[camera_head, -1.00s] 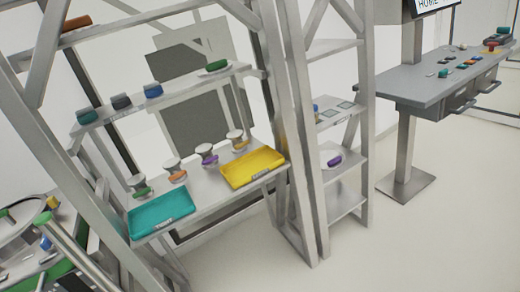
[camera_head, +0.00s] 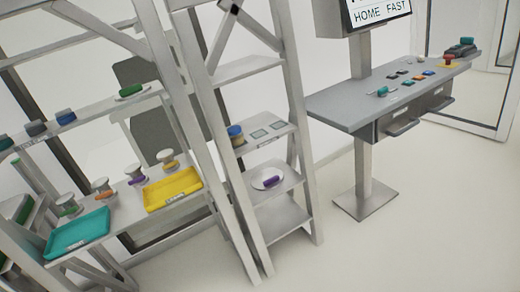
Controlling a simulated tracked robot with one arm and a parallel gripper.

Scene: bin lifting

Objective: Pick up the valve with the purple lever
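The valve with the purple lever (camera_head: 137,176) stands on the middle shelf of the left rack. It has a pale body, and its purple lever shows at its lower front. It stands between a valve with an orange lever (camera_head: 103,188) on its left and a valve with a yellow-orange lever (camera_head: 168,160) on its right. A valve with a green lever (camera_head: 68,206) is farther left. A separate small purple object (camera_head: 271,181) lies on a white round plate on the narrow rack to the right. My gripper is not in view.
A teal tray (camera_head: 78,235) and a yellow tray (camera_head: 173,190) lie in front of the valves. Grey rack posts (camera_head: 215,150) stand to their right. A grey workbench (camera_head: 385,97) with small parts is at right. The floor (camera_head: 420,230) in front is clear.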

